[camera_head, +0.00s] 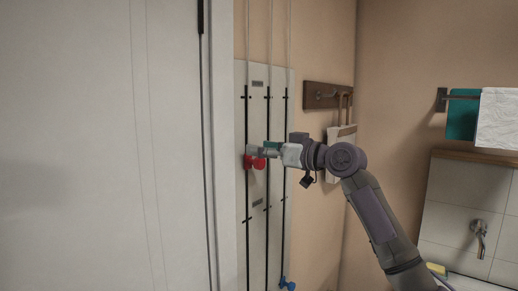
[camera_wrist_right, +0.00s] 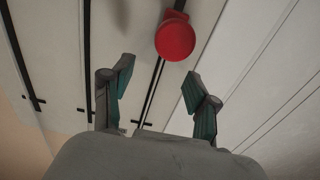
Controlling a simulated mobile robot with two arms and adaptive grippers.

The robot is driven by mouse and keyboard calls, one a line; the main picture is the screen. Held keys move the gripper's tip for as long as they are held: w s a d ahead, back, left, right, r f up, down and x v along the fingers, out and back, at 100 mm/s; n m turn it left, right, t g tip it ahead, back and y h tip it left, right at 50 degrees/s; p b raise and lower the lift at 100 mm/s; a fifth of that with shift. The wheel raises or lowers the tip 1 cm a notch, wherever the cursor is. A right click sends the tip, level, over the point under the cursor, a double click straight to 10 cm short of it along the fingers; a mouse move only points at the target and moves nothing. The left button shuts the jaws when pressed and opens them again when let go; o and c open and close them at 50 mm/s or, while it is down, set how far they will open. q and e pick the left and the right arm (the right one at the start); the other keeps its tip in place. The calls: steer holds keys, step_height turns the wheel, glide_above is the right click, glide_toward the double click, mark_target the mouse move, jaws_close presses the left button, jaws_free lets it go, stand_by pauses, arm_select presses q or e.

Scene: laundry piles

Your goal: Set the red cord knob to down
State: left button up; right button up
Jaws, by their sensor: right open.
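The red cord knob (camera_head: 258,163) is a round red knob on the leftmost black vertical line of a pale wall panel (camera_head: 257,230). It sits about midway between that line's upper and lower cross marks. The right wrist view shows its round face (camera_wrist_right: 175,40). My right gripper (camera_head: 264,150) is at the knob, overlapping its upper edge in the head view. In the right wrist view the gripper (camera_wrist_right: 158,75) is open and empty, with the knob beyond the fingertips and a visible gap. My left gripper is not in view.
A blue knob (camera_head: 287,284) sits low on the rightmost line of the panel. A white door (camera_head: 100,150) stands left of the panel. A wooden hook rack (camera_head: 322,95) and a towel rail with towels (camera_head: 500,115) are to the right.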

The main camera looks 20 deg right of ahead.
steer(key=v, duration=0.7)
steer(key=shift+s, duration=0.2)
steer(key=shift+r, duration=0.1)
